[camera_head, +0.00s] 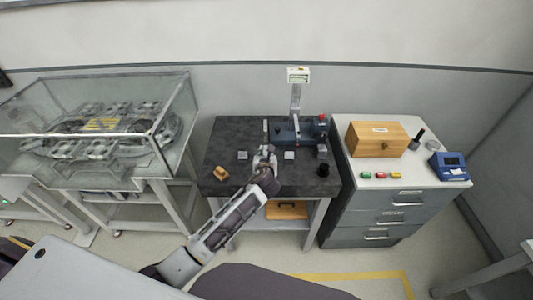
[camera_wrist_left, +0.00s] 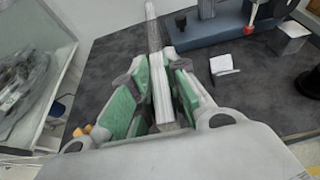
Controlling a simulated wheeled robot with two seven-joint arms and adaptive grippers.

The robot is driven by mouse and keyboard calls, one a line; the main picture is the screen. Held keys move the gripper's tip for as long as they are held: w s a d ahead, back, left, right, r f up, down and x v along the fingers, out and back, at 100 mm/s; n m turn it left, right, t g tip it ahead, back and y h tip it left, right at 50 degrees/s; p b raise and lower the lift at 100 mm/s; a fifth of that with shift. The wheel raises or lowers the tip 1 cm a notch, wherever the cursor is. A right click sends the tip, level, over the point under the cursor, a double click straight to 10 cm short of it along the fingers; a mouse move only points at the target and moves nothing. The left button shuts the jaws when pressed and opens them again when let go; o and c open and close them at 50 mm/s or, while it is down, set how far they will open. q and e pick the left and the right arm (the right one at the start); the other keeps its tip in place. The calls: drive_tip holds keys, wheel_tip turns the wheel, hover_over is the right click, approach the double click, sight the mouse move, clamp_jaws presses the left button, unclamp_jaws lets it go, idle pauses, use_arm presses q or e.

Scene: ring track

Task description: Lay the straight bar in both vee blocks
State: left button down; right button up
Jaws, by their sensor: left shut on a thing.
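The straight bar (camera_head: 265,127) is a slim pale metal bar, pointing away from me over the dark bench top. My left gripper (camera_head: 265,153) is shut on it, and the green-padded fingers (camera_wrist_left: 160,95) flank the bar (camera_wrist_left: 160,85) in the left wrist view. Two small grey blocks that look like the vee blocks stand on the bench, one left (camera_head: 242,155) and one right (camera_head: 289,155) of my gripper. The right one also shows in the wrist view (camera_wrist_left: 222,66); the left one is not clear there. The bar appears to be above the bench, apart from both blocks. My right gripper is not in view.
A blue instrument (camera_head: 288,134) with an upright post stands at the bench's back. A black cylinder (camera_head: 322,170) is at the right and an orange-yellow piece (camera_head: 221,173) at the left. A drawer cabinet (camera_head: 375,180) adjoins the bench's right; a glass case (camera_head: 150,135) stands left.

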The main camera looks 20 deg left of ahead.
use_arm(q)
drive_tip(key=shift+w+d+r, duration=0.1)
drive_tip(key=shift+d, duration=0.05)
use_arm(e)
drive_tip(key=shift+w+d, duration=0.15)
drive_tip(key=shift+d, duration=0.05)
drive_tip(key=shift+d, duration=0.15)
use_arm(q)
drive_tip(key=shift+f, duration=1.15)
drive_tip(key=shift+f+b, duration=0.6)
drive_tip(key=shift+b, duration=0.2)
drive_tip(key=shift+f+b, duration=0.85)
drive_tip(key=shift+b, duration=0.25)
drive_tip(key=shift+f+b, duration=0.8)
drive_tip(key=shift+b, duration=0.3)
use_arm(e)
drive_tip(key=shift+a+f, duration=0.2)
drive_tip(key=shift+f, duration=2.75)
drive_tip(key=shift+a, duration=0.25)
use_arm(q)
drive_tip(key=shift+f, duration=0.4)
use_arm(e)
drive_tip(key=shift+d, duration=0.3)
